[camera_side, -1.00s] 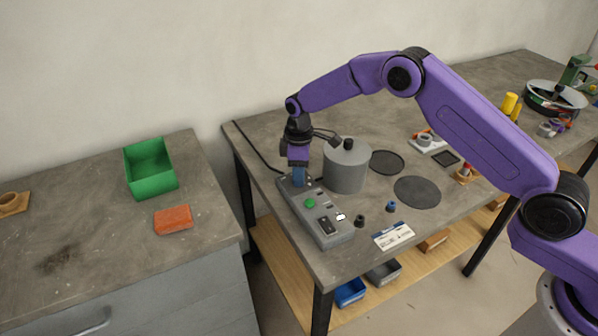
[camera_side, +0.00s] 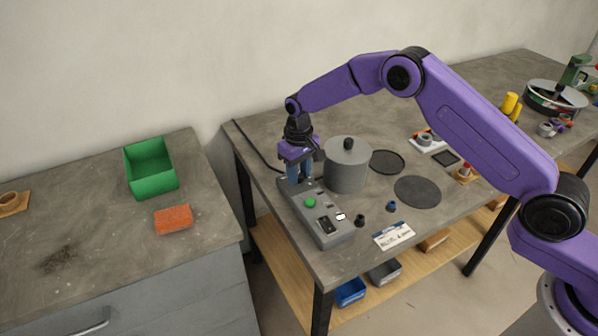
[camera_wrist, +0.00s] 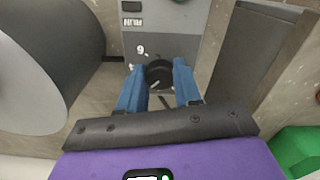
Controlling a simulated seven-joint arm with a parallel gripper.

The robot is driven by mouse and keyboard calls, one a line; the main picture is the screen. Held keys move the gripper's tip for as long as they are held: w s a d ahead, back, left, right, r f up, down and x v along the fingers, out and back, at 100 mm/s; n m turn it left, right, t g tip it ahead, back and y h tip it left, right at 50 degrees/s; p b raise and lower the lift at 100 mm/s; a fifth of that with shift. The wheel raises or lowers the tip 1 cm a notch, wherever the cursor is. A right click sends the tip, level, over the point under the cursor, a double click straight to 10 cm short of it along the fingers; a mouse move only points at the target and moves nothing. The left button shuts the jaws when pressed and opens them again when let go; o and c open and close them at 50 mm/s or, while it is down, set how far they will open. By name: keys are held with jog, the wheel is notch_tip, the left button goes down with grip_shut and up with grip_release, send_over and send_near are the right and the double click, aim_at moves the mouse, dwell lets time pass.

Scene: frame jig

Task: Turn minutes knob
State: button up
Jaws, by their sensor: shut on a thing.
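The minutes knob (camera_wrist: 159,74) is a round black knob with a light pointer line, at the near end of the panel in the wrist view. My gripper (camera_wrist: 156,77) has its two blue fingers on either side of the knob, shut on it. In the side view my gripper (camera_side: 299,178) points down at the far end of the grey control box (camera_side: 331,236), and its fingers hide the knob there. The box carries a green button (camera_side: 310,202), a dark switch and small labels.
A grey lidded cylinder (camera_side: 345,170) stands close to the right of my gripper. Two small knobs, black (camera_side: 360,221) and blue (camera_side: 391,206), and a white card (camera_side: 393,235) lie on the table. A green bin (camera_side: 150,168) and an orange block (camera_side: 173,219) are on the left bench.

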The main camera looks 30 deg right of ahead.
jog(key=m, duration=0.4)
jog(key=shift+a, duration=0.1)
jog(key=shift+m, duration=2.1)
jog(key=o, duration=1)
jog(key=shift+o, duration=0.2)
jog(key=shift+r, duration=0.1)
notch_tip(320, 180, up, 17)
jog(key=shift+r, duration=0.15)
